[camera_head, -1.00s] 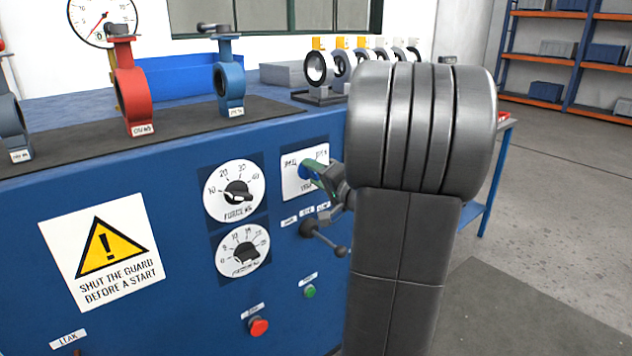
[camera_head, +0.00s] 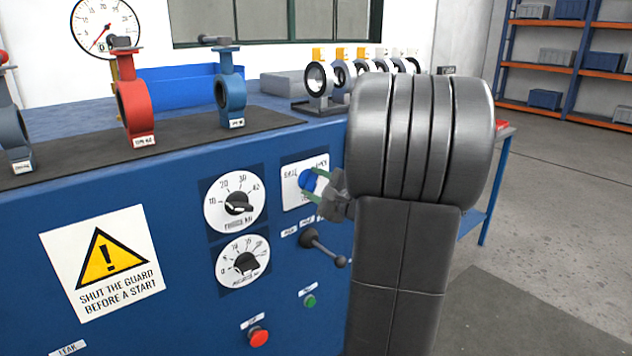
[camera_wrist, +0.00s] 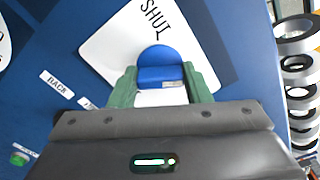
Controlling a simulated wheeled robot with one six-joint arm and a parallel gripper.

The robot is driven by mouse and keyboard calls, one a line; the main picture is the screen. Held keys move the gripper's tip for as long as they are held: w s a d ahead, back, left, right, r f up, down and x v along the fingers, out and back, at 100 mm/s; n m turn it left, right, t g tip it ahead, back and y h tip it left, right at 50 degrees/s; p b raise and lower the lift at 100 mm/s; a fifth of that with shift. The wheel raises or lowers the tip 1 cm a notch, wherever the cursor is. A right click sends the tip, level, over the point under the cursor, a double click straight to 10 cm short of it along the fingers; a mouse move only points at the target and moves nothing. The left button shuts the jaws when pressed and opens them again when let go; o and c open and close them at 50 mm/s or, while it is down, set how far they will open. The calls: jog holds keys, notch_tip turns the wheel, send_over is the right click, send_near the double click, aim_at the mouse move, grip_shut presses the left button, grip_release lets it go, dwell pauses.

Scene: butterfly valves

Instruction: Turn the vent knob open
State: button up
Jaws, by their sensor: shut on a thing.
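The vent knob (camera_head: 308,180) is blue and round, on a white plate (camera_head: 292,198) on the blue panel. It also shows in the wrist view (camera_wrist: 160,66), with a raised grip bar across it. My gripper (camera_head: 312,188) is at the knob, its green fingers on either side of the bar. In the wrist view my gripper (camera_wrist: 162,85) is shut on the knob. The word SHUT on the plate (camera_wrist: 112,52) reads above the knob there. My arm hides part of the panel to the right in the head view.
A black lever (camera_head: 325,248) sticks out just below my gripper. Two black dials (camera_head: 240,205) are to the left, and a red button (camera_head: 258,336) and green button (camera_head: 309,301) are lower. Red (camera_head: 135,105) and blue valves (camera_head: 230,88) stand on the bench top.

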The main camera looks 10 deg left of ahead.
jog(key=m+p, duration=0.3)
jog(key=m, duration=0.2)
jog(key=shift+r+m, duration=0.1)
jog(key=shift+m, duration=0.3)
dwell(0.4)
jog(key=o, duration=1)
jog(key=v, duration=1.3)
jog(key=shift+s+d, duration=0.25)
jog(key=shift+d, duration=0.05)
